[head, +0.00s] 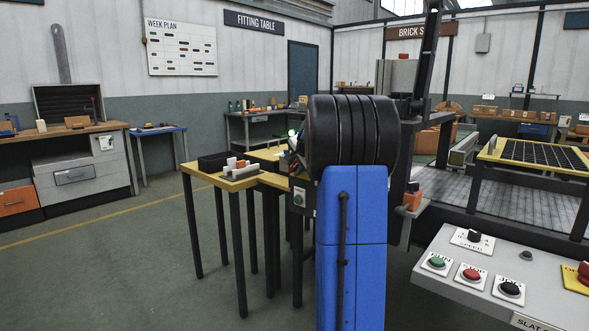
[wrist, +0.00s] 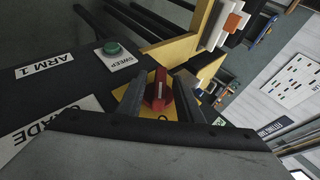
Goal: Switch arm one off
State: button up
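A red rotary switch knob (wrist: 158,92) with a pale mark sits on a yellow plate on a dark control box (wrist: 40,95) labelled ARM 1, in the wrist view. A letter or O mark shows on the plate below the knob. My gripper (wrist: 157,88) has one finger on each side of the knob, with a gap that looks open; contact is not clear. In the head view the box (head: 299,197) shows partly behind my blue arm, and the knob and my fingertips are hidden.
A green SWEEP button (wrist: 112,48) is close to the knob. A yellow-topped table (head: 235,180) with a black tray and bricks stands beside the box. A grey panel (head: 480,290) with several buttons is at lower right. Floor at left is clear.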

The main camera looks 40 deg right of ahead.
jog(key=shift+w+d+f, duration=0.1)
jog(key=shift+w+f, duration=0.05)
jog(key=shift+f, duration=0.05)
grip_shut()
